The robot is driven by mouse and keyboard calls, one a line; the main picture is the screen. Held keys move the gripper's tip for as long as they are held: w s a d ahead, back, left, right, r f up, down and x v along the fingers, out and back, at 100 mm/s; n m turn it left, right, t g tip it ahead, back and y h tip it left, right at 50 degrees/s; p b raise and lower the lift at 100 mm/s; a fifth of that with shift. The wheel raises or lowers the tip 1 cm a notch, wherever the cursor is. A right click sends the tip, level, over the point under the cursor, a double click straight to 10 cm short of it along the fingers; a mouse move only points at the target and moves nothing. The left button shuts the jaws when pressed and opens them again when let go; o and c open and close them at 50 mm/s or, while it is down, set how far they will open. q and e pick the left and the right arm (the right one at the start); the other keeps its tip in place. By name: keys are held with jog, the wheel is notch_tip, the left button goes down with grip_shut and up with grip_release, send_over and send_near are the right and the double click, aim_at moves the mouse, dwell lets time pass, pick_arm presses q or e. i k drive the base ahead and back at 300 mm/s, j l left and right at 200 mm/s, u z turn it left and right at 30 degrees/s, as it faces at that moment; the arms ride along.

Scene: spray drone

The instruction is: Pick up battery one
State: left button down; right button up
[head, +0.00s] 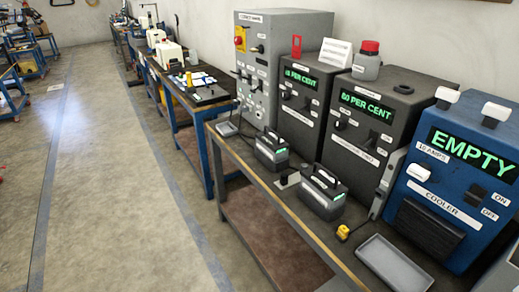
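Two dark grey battery packs with carrying handles stand upright on the workbench (345,262) in the head view. The farther pack (270,150) is in front of the charger reading 15 or similar per cent. The nearer pack (322,198) is in front of the charger reading 60 per cent. Each has a small green display on its side. I cannot read which one is battery one. Neither of my grippers is in view.
Behind the packs stand a control cabinet (272,60), two dark chargers (303,92) (362,130) and a blue cooler (465,165) reading EMPTY. A grey tray (393,265) and a small yellow item (343,232) lie in front. The floor (110,200) at left is clear.

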aim_at(268, 141)
jog(key=i+j+z, duration=0.15)
jog(key=i+j, duration=0.15)
jog(key=i+j+z, duration=0.15)
jog(key=j, duration=0.4)
jog(key=i+j+z, duration=0.3)
jog(key=j, duration=0.35)
jog(key=i+j+z, duration=0.15)
jog(key=i+j, duration=0.15)
jog(key=i+j+z, duration=0.2)
jog(key=j, duration=0.25)
jog(key=j+z, duration=0.15)
jog(key=j, duration=0.25)
jog(key=i+j+z, duration=0.15)
jog(key=j, duration=0.3)
